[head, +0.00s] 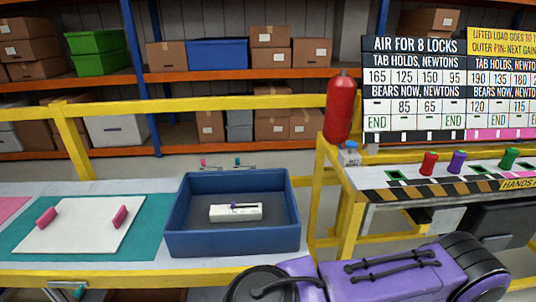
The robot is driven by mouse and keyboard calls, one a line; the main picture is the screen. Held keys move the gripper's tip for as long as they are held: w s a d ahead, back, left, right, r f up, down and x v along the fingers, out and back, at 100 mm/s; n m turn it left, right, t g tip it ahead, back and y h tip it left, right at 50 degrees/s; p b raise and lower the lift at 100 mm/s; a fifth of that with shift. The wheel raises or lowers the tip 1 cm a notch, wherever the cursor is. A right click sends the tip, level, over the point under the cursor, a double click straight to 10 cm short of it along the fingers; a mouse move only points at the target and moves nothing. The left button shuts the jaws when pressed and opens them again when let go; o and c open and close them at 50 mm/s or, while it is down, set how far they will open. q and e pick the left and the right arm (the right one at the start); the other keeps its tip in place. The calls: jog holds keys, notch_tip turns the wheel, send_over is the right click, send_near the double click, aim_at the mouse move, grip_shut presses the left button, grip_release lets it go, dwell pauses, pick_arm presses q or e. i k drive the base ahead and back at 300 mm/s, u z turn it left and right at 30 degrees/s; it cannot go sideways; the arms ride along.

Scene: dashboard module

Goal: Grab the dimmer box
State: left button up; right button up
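A small white box with a dark slider on its top (236,212) lies flat in the blue tray (232,243). It looks like the dimmer box, and it is near the middle of the tray floor with free space around it. The tray stands on the workbench, left of the middle of the head view. Neither of my grippers shows in the head view, and nothing is holding the white box.
Left of the tray, a white board (82,226) with two pink handles lies on a teal mat (156,226). A yellow-framed stand (326,190) with a red cylinder (340,106) rises on the right. Small pink and green pieces (220,164) sit behind the tray.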

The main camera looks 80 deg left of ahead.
aim_at(249, 212)
jog(key=u, duration=1.9)
